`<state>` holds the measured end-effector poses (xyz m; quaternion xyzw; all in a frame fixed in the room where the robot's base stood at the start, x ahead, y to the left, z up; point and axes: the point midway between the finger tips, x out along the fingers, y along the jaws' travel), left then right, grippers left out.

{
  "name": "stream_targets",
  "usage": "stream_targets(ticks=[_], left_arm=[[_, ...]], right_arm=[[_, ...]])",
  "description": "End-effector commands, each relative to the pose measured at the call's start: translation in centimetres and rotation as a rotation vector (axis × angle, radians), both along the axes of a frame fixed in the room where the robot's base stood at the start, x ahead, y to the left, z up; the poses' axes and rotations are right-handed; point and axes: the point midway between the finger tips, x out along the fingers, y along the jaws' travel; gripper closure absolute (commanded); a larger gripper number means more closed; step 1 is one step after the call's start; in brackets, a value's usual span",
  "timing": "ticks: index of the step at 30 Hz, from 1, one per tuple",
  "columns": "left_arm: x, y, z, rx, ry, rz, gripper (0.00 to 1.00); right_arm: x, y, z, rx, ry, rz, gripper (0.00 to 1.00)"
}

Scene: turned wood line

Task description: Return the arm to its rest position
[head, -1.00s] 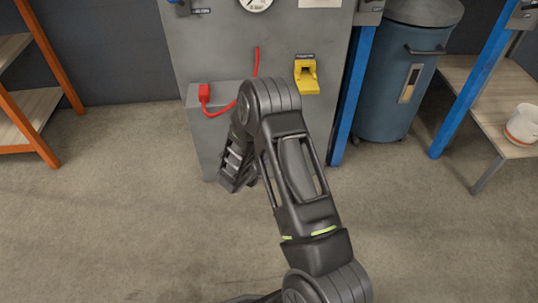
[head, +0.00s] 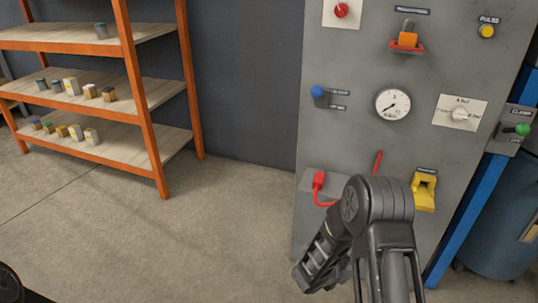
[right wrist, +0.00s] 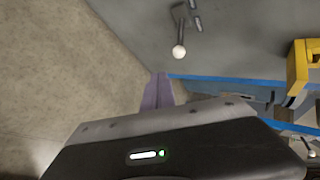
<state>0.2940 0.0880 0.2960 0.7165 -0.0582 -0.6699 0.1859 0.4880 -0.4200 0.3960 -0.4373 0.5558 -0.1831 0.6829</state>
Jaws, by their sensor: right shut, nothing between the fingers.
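My right arm (head: 378,225) rises from the bottom of the head view in front of the grey control panel (head: 345,150). It bends at a dark rounded joint, and its far part slopes down to the left by the panel's lower box. In the right wrist view my right gripper (right wrist: 160,90) shows as two narrow purple-grey fingers, close together and holding nothing. The fingertips point past the grey panel surface. My left gripper is not seen in either view.
The panel bears a red lever (head: 319,181), a yellow bracket (head: 424,190), a gauge (head: 393,104), a blue knob (head: 318,91) and an orange padlock (head: 408,38). An orange-framed shelf (head: 132,90) stands left. A blue bin (head: 500,230) is right. Floor between shelf and panel is clear.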

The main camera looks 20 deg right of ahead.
Motion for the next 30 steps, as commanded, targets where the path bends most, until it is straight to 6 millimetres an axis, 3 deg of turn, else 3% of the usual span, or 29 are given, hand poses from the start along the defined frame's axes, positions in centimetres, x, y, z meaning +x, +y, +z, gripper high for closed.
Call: stream_targets(ticks=[8,11,14,17,19,21,24,27,28,30], left_arm=[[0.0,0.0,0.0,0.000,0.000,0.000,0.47],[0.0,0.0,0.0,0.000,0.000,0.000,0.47],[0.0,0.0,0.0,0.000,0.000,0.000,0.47],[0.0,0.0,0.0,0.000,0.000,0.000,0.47],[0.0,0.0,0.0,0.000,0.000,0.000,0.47],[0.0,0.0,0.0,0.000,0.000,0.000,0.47],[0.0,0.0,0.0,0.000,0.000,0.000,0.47],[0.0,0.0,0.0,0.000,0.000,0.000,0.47],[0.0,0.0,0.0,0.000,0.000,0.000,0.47],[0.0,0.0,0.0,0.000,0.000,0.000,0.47]], right_arm=[[-0.4,0.8,-1.1,0.104,-0.097,-0.103,1.00],[-3.0,2.7,-3.7,0.282,-0.181,-0.331,1.00],[-7.3,6.9,-7.0,0.501,-0.267,-0.691,1.00],[-11.8,13.1,-9.6,0.692,-0.351,-1.155,1.00],[-14.4,18.2,-10.6,0.786,-0.419,-1.541,1.00],[-16.0,23.1,-10.8,0.828,-0.492,-1.943,1.00],[-16.7,28.3,-10.5,0.795,-0.606,-2.468,1.00],[-16.6,31.1,-10.1,0.691,-0.724,-2.883,1.00],[-16.5,31.6,-10.0,-0.653,0.756,2.973,1.00],[-16.4,32.4,-9.9,-0.487,0.740,2.794,1.00]])
